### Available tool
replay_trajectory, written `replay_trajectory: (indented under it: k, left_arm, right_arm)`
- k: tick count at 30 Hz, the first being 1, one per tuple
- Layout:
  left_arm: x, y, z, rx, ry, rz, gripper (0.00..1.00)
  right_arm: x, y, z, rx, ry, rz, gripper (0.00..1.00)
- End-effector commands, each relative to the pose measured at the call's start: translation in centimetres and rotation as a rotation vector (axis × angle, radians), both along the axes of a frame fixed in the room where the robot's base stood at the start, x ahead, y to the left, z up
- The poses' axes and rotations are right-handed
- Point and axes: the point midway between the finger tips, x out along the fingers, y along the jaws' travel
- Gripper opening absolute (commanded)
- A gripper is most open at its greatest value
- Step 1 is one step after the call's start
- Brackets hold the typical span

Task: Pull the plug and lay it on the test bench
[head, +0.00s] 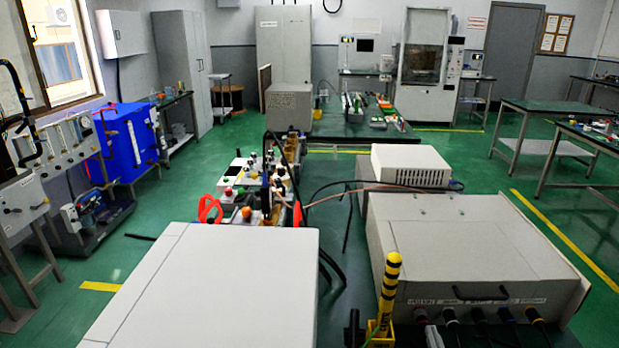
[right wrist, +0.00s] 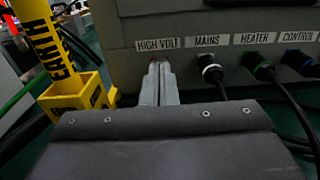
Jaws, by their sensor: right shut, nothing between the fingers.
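The generator cabinet (head: 470,235) is a large grey box at the right, with a row of labelled connectors on its front. In the right wrist view, the MAINS plug (right wrist: 212,71) has a pale ring, and the HEATER plug (right wrist: 262,70) is green. Both are seated with dark cables. My right gripper (head: 431,328) is shut and empty. Its fingertips (right wrist: 159,66) are in front of the cabinet just below the HIGH VOLT label (right wrist: 171,44). They hide most of that connector; only a small reddish bit shows. My left gripper is out of view.
A yellow and black earth stick (head: 390,285) stands in a yellow holder left of my right gripper; it also shows in the right wrist view (right wrist: 50,40). A large pale box (head: 215,270) fills the lower left. A dark green bench (head: 345,130) stands further back.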

Motion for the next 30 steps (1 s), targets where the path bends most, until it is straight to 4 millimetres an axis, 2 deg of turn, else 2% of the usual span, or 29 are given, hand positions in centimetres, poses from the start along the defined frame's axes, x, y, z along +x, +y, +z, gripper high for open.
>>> replay_trajectory:
  k: [4, 13, 30]
  left_arm:
    - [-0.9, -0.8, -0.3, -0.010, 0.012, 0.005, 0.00]
    - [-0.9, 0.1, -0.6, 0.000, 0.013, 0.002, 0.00]
    - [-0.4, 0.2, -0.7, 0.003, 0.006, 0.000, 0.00]
  right_arm:
    - [2.1, -0.1, 0.1, -0.001, -0.002, 0.000, 0.00]
    - [5.1, -0.3, 0.0, 0.001, -0.001, -0.001, 0.00]
    - [5.7, -0.3, 0.0, 0.000, 0.000, -0.002, 0.00]
